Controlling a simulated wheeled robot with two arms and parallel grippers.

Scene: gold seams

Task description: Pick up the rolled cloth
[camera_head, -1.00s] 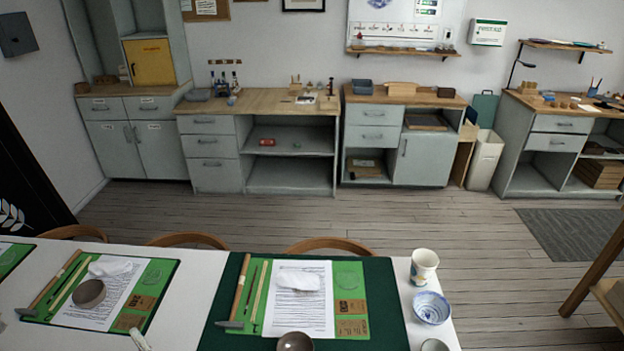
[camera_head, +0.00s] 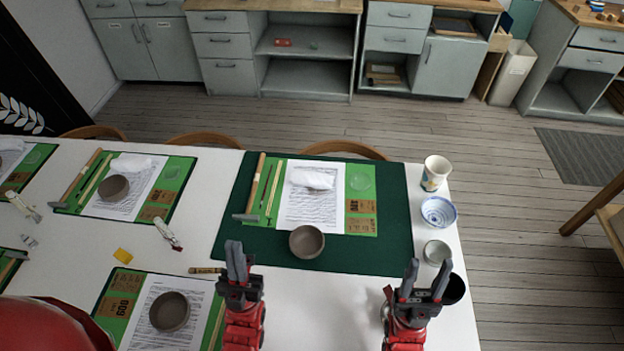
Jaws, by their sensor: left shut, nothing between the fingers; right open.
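A white cloth (camera_head: 313,179), seemingly folded or rolled, lies on the printed sheet (camera_head: 309,212) of the green work mat in the middle of the table. A second white cloth (camera_head: 131,163) lies on the mat further left; I cannot tell which is the rolled one. My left gripper (camera_head: 234,248) is shut and empty, in front of the middle mat and left of the grey-brown bowl. My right gripper (camera_head: 427,270) is open and empty, near the table's right side beside a dark cup (camera_head: 454,289). Neither gripper touches a cloth.
A grey-brown bowl (camera_head: 306,242) sits at the front of the middle mat. A hammer (camera_head: 250,190) and thin sticks lie left of the sheet. A patterned cup (camera_head: 435,173), blue-white bowl (camera_head: 438,211) and small pale cup (camera_head: 436,252) line the right edge. Chairs stand behind the table.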

